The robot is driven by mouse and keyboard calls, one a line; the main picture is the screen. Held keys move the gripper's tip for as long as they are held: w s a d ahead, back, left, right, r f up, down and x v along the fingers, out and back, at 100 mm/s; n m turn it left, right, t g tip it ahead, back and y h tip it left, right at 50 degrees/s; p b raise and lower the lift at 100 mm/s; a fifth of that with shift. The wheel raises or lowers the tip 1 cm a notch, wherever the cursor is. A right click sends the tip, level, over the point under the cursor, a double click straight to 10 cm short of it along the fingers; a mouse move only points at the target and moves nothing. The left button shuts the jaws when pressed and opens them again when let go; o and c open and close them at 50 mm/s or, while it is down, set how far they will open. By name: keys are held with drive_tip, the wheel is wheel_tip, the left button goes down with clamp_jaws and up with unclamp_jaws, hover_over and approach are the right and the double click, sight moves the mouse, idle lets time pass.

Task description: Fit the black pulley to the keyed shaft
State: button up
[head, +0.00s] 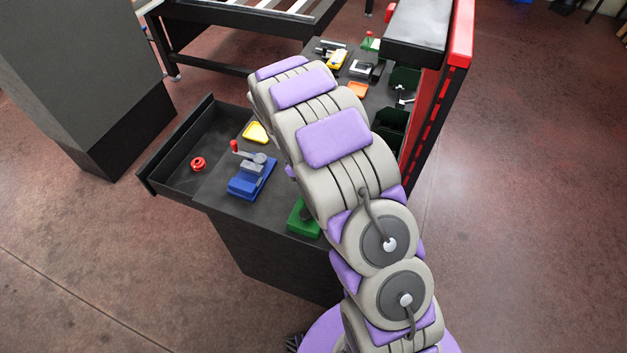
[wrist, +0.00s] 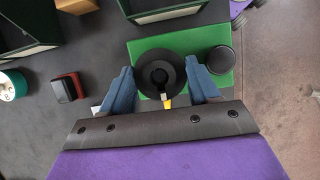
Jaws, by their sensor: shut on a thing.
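The black pulley (wrist: 147,77) is a dark ring with a round hole in the wrist view. My gripper (wrist: 161,76) is shut on it, with one blue finger on each side. The pulley is over the green base (wrist: 190,43); how high it sits is hard to tell. Something dark shows inside the hole, perhaps the keyed shaft, but I cannot tell whether the pulley is around it. A small light piece and a yellow bit (wrist: 168,103) show at the pulley's near edge. In the head view the green base (head: 299,222) is partly behind my arm, which hides my gripper.
A short black cylinder (wrist: 221,59) stands on the green base, right of the pulley. A dark red block (wrist: 67,88) and a white-and-green round part (wrist: 12,85) lie left.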

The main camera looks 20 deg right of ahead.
drive_tip(key=shift+f, duration=0.8)
idle(0.4)
idle(0.5)
drive_tip(key=o, duration=1.2)
drive_tip(key=shift+r, duration=0.1)
drive_tip(key=p+v, duration=0.1)
drive_tip(key=v, duration=1.6)
drive_tip(key=shift+w+a, duration=0.1)
drive_tip(key=shift+a, duration=0.05)
